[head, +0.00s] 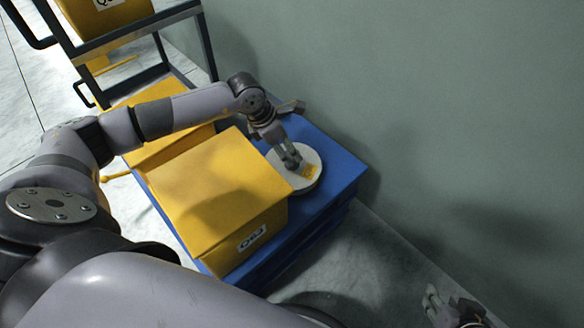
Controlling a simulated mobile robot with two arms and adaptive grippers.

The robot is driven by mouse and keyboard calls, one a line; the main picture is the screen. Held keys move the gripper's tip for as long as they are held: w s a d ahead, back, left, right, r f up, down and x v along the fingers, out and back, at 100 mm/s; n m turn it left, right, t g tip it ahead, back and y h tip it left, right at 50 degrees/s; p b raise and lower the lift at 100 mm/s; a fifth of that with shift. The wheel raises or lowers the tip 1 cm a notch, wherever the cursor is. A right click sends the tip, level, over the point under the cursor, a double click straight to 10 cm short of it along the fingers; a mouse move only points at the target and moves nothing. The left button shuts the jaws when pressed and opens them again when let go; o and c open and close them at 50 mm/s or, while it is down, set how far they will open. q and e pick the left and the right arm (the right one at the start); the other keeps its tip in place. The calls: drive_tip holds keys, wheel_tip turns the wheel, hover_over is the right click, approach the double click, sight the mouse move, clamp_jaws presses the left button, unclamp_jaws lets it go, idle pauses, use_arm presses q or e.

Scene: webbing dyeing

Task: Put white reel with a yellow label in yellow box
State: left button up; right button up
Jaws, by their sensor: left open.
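A white reel (314,160) with a yellow label (310,172) lies flat at the right part of a blue platform (345,172). My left gripper (291,160) is open and points down at the reel's left part, over or touching it; I cannot tell which. Its fingers hide some of the reel. A yellow box (220,190) with a white printed label on its front stands just left of the reel. Its upper face looks flat and closed from here. My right gripper (436,300) is low at the bottom right, far from the reel, partly out of frame.
Another yellow box (150,150) stands behind the near one, partly covered by my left arm. A dark metal rack (190,12) holding a yellow box (108,18) is at the upper left. A grey-green wall (430,90) closes off the right side. Bare floor (375,245) lies in front.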

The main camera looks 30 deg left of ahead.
sight(305, 176)
use_arm(q)
drive_tip(key=b+x, duration=0.1)
drive_tip(key=x, duration=0.3)
drive_tip(key=shift+a+f, duration=0.1)
drive_tip(key=shift+f, duration=0.2)
use_arm(e)
drive_tip(key=w+a+r+t+y, duration=0.1)
drive_tip(key=w+a+r+t, duration=0.1)
drive_tip(key=w, duration=0.3)
drive_tip(key=shift+w+r+t, duration=0.25)
drive_tip(key=shift+r+t, duration=0.45)
drive_tip(key=shift+r, duration=0.1)
use_arm(q)
drive_tip(key=shift+c, duration=0.6)
clamp_jaws()
drive_tip(key=shift+r, duration=0.1)
